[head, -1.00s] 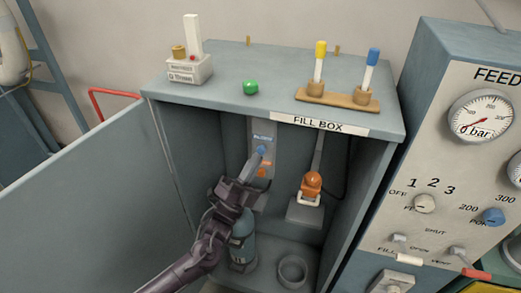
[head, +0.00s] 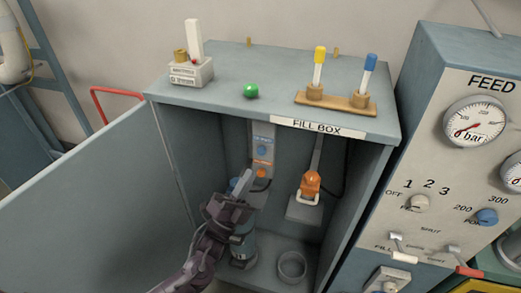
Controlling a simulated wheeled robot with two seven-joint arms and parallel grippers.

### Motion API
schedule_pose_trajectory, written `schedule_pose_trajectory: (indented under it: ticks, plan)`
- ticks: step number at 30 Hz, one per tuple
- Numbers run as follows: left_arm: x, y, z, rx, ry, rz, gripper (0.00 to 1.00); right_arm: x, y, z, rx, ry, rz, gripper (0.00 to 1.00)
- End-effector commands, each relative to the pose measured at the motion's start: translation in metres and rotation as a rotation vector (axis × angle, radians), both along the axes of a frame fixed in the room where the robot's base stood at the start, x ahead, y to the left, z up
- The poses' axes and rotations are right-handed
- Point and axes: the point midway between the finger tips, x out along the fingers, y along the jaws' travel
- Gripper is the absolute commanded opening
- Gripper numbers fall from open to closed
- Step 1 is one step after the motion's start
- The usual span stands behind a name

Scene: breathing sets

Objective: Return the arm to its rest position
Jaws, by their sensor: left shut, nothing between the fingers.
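My left gripper (head: 241,184) is shut and empty. It is inside the open fill box (head: 250,97), in front of the lower part of a grey panel. The panel (head: 262,131) carries a blue button (head: 262,150) and an orange button (head: 262,170), both in clear view above the fingertips. A blue-grey cylinder (head: 243,250) stands on the box floor, partly hidden behind my left gripper and wrist. My right gripper is not in view.
The box door (head: 90,215) stands open at the left. An orange connector (head: 310,184) hangs inside at the right, above an empty ring holder (head: 292,265). The feed panel (head: 450,150) stands close on the right. A green knob (head: 251,91) and a two-tube rack (head: 336,103) are on top.

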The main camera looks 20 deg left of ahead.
Motion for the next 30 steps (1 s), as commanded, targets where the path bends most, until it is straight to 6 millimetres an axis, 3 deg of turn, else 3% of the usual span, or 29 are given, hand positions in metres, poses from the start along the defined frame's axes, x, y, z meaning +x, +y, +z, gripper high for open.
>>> schedule_pose_trajectory:
  ticks: [13, 17, 20, 24, 26, 30]
  plan:
    - [0.000, 0.000, -0.001, 0.001, 0.001, 0.000, 0.00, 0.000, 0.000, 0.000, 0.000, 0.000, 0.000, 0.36]
    - [0.005, 0.004, -0.021, -0.009, 0.066, 0.003, 0.00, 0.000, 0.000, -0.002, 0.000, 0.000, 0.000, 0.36]
    - [0.015, 0.014, -0.067, -0.037, 0.216, 0.014, 0.00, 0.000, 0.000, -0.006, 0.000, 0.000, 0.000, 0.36]
    - [0.018, 0.036, -0.168, -0.116, 0.529, 0.050, 0.00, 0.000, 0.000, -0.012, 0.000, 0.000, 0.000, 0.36]
    - [0.013, 0.045, -0.213, -0.160, 0.668, 0.072, 0.00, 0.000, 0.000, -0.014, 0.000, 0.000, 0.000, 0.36]
    - [-0.018, 0.066, -0.315, -0.271, 0.974, 0.138, 0.00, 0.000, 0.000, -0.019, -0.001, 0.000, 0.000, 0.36]
